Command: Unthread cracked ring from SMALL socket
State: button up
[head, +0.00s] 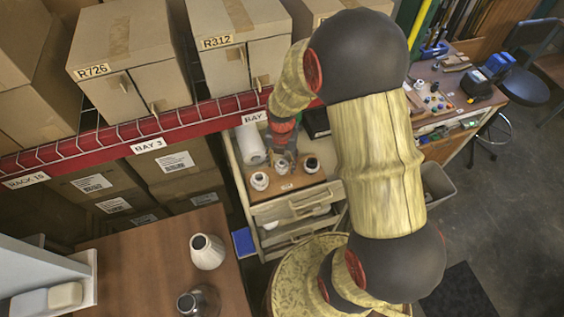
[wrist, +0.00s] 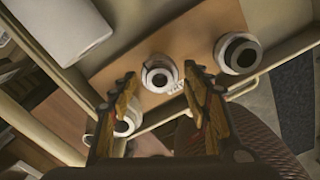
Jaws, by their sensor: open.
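Three white sockets stand on a brown board on top of a cart. The left socket (head: 260,181), middle socket (head: 282,166) and right socket (head: 312,165) show in the head view. In the wrist view, the middle socket (wrist: 160,74) lies between my fingertips, the right socket (wrist: 238,53) is beyond my right finger, and the left socket (wrist: 126,120) is partly hidden by my left finger.
The brown board (head: 290,184) has a small label at its front. A white roll (head: 250,144) stands behind it on the cart. Shelving with boxes (head: 128,41) rises behind. A wooden table (head: 140,265) with a white vase-like part (head: 207,251) is at front left.

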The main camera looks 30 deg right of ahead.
jog(key=m, duration=0.4)
jog(key=shift+m, duration=0.3)
jog(key=m, duration=0.4)
jog(key=shift+w+a+m, duration=0.1)
jog(key=shift+w+m, duration=0.05)
jog(key=shift+m, duration=0.25)
jog(key=shift+c, duration=0.2)
jog(key=c, duration=1.1)
jog(key=shift+o, duration=0.2)
jog(key=n, duration=0.6)
jog(key=shift+n, duration=0.3)
jog(key=o, duration=0.8)
jog(key=c, duration=0.8)
jog(key=shift+r+p, duration=0.65)
jog(key=shift+r, duration=0.35)
